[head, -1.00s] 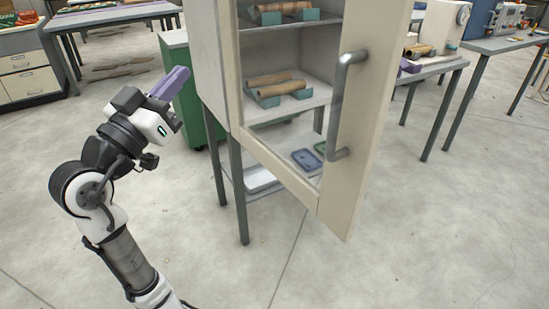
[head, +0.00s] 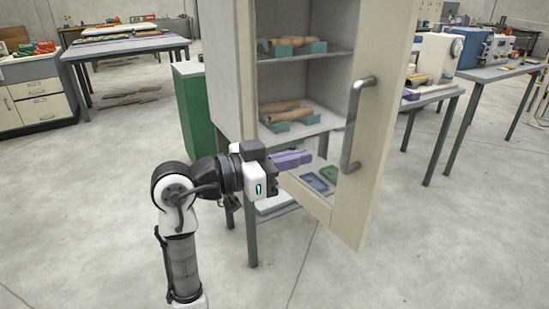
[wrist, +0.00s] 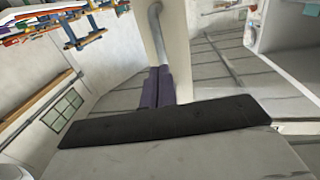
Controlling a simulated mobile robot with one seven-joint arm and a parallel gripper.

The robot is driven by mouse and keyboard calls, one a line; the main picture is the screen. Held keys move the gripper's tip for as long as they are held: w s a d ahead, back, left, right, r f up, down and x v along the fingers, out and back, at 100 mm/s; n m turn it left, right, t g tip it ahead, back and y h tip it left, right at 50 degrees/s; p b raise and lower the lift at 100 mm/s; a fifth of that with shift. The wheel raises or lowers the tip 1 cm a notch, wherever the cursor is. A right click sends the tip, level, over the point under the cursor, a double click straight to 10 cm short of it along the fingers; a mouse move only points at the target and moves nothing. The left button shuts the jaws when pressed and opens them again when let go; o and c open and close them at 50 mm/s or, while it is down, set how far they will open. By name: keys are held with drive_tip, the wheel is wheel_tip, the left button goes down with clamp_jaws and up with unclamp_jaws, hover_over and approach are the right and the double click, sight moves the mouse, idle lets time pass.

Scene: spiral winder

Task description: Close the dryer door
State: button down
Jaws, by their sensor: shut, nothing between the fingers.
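The dryer door (head: 385,110) is a cream frame with a window. It stands ajar, its handle side swung out toward me. A grey bar handle (head: 352,125) is on its right stile. Shelves of the dryer cabinet (head: 222,80) show through the window. My gripper (head: 308,157) is shut and empty, its purple fingers pointing right. It overlaps the lower part of the door window, left of and a little below the handle's middle. In the wrist view the fingertips (wrist: 158,70) lie before the pale door strip (wrist: 178,50), below the handle (wrist: 157,22). I cannot tell whether they touch.
Brown rolls on green holders (head: 288,112) lie on the cabinet shelves. A green cabinet (head: 190,105) stands left of the dryer. A table with machines (head: 490,72) is at the right, another table (head: 125,45) at the back left. The floor in front is clear.

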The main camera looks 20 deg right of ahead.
sight(344, 147)
drive_tip(key=d+p, duration=0.1)
drive_tip(key=d, duration=0.6)
drive_tip(key=shift+s+d, duration=0.1)
drive_tip(key=shift+d, duration=0.05)
